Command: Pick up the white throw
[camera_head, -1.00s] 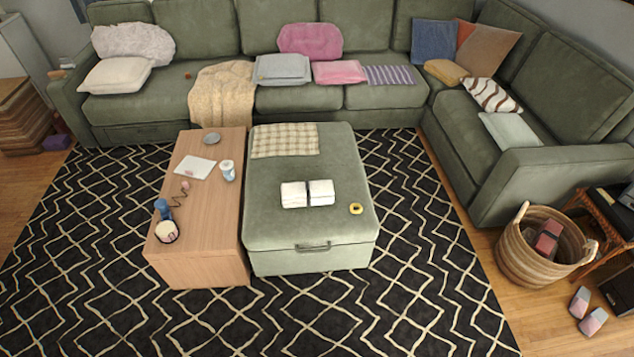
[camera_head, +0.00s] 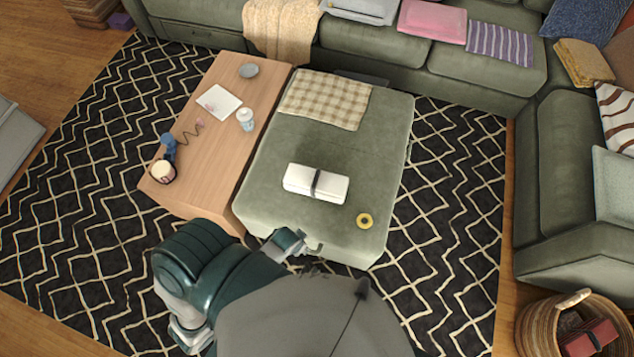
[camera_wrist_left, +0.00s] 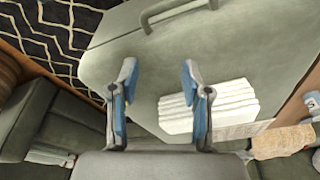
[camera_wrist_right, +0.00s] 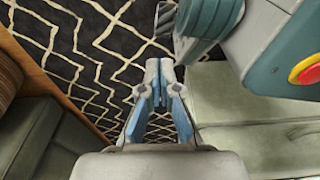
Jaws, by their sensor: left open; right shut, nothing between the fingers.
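The white throw (camera_head: 316,183) lies folded on top of the green ottoman (camera_head: 265,180). A dark band crosses its middle in the head view. In the left wrist view the white throw (camera_wrist_left: 225,105) shows as a layered stack right of the fingers. My left gripper (camera_wrist_left: 158,75) is open and empty over the ottoman, with the throw beside its right finger; I cannot tell the height gap. My right gripper (camera_wrist_right: 159,66) is shut and empty, with the patterned rug behind it. One of my arms shows at the ottoman's front edge in the head view; its fingers are unclear there.
The sofa (camera_head: 400,50) runs behind. A basket (camera_head: 540,325) stands at lower right.

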